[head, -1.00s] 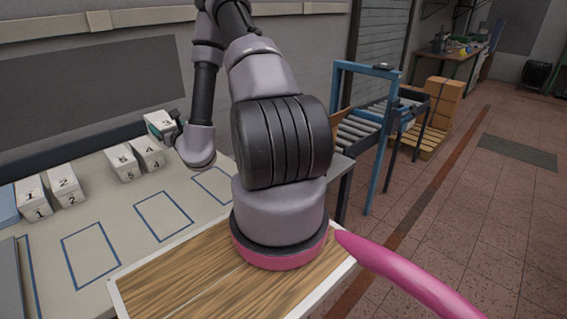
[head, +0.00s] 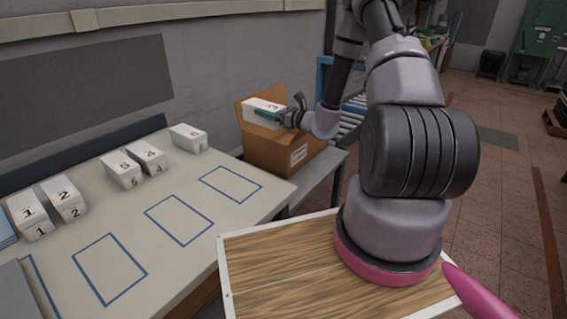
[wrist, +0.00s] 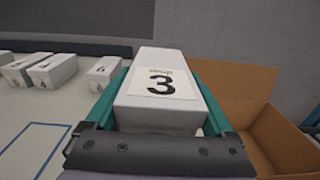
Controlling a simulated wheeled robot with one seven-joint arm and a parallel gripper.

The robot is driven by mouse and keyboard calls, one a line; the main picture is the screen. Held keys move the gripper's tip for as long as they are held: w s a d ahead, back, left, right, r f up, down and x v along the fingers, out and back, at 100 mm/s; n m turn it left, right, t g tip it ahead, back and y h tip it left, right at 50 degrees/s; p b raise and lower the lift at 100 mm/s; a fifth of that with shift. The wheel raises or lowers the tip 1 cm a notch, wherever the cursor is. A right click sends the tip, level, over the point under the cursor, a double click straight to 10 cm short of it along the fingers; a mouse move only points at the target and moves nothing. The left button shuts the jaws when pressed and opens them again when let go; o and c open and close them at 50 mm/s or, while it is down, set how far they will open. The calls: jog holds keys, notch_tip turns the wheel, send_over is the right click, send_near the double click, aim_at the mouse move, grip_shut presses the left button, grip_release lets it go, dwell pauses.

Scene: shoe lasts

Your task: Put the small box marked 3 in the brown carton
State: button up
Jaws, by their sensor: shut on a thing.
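The small white box marked 3 (wrist: 162,88) is held between the green fingers of my gripper (wrist: 160,120), its label facing the wrist camera. In the head view the same box (head: 261,111) is in my gripper (head: 277,117), up at the level of the brown carton's (head: 262,153) open top, over or in front of its left part; the exact depth is hard to tell. The carton stands open with its flaps up, on a grey surface beyond the table's right end. In the wrist view the carton (wrist: 282,140) lies to the right of the held box, and its inside shows partly.
On the table (head: 190,252) stand white boxes marked 1 (head: 30,214), 2 (head: 64,198), 5 (head: 121,170), 4 (head: 147,156) and 6 (head: 188,138). Blue outlined rectangles on the table are empty. A blue-framed roller conveyor (head: 350,117) is behind the carton.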

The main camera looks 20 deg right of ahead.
notch_tip(320, 180, down, 28)
jog(key=shift+w+f, duration=0.1)
dwell(0.4)
jog(key=o, duration=1.3)
jog(key=shift+f, duration=0.1)
jog(key=shift+c, duration=0.2)
